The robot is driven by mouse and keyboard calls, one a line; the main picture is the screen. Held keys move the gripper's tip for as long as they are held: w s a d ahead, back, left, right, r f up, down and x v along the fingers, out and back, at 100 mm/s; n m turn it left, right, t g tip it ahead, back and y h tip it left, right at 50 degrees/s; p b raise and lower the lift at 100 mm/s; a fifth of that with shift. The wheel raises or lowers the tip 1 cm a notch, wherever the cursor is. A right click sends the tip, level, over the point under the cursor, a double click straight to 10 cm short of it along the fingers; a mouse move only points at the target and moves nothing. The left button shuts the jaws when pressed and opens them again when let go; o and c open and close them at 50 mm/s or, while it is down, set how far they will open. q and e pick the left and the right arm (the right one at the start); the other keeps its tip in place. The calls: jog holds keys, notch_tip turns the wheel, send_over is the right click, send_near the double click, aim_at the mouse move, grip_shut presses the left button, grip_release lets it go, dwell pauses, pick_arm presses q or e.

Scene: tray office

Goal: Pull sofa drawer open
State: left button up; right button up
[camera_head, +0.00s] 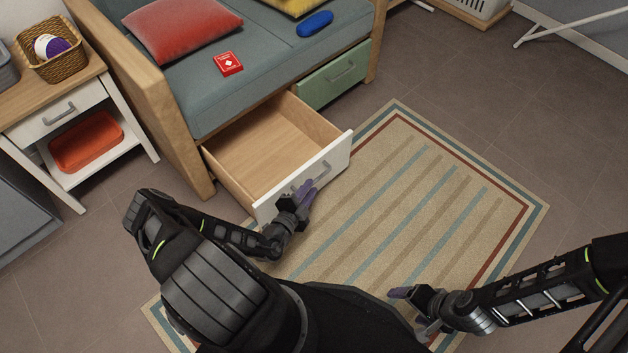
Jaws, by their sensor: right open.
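The sofa drawer (325,165) under the left part of the sofa is pulled well out. Its wooden inside is empty and its white front faces me. A metal handle (324,168) is on that front. My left gripper (304,190) is at the handle, its purple fingers close together on it and covering its left part. My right gripper (404,306) is open and empty over the rug, apart from the drawer.
The sofa (187,90) holds a red cushion (180,28), a red box (228,63) and a blue oval thing (314,24). A green drawer (335,75) to the right is shut. A side table (30,112) stands left. The rug (440,190) is clear on the right.

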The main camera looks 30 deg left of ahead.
pick_arm(q)
jog(key=v, duration=0.3)
dwell(0.5)
